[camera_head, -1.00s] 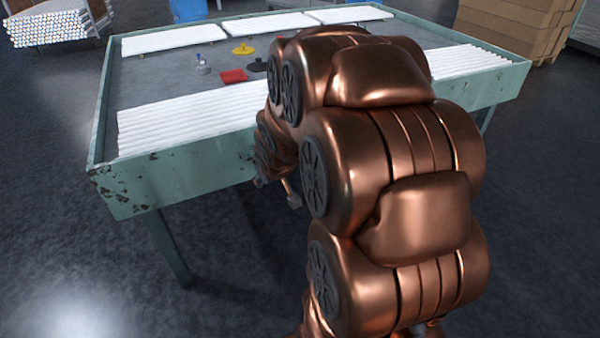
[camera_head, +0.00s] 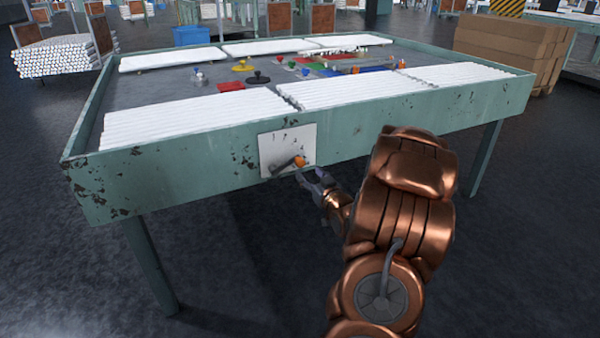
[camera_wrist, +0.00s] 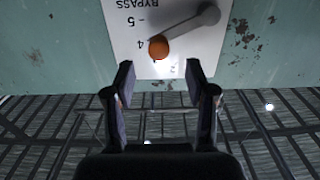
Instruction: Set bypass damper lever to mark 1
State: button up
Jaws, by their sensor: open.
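A white plate (camera_head: 270,140) is fixed to the front side of the green table. On it a grey lever (camera_head: 284,166) slants up to an orange knob (camera_head: 300,161) on its right end. In the wrist view the plate (camera_wrist: 195,58) shows upside down, with "BYPASS" and the marks 5 and 4 readable. There the lever (camera_wrist: 185,29) ends in the orange knob (camera_wrist: 158,46), right beside the 4. Mark 1 is not visible. My gripper (camera_wrist: 160,78) is open and empty, its fingers short of the knob and either side of its line. In the head view my gripper (camera_head: 313,181) is just below right of the plate.
The table (camera_head: 180,180) has a raised rim and carries white tubing (camera_head: 180,118), a red piece (camera_head: 231,86) and several small coloured things. Cardboard boxes (camera_head: 515,45) stand behind at right. The floor in front of the table is open.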

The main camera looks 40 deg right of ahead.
aim_at(302, 165)
jog(key=shift+w+d, duration=0.2)
jog(key=shift+w, duration=0.15)
jog(key=shift+b+x, duration=0.55)
jog(key=shift+x, duration=2.9)
jog(key=shift+c, duration=0.4)
grip_shut()
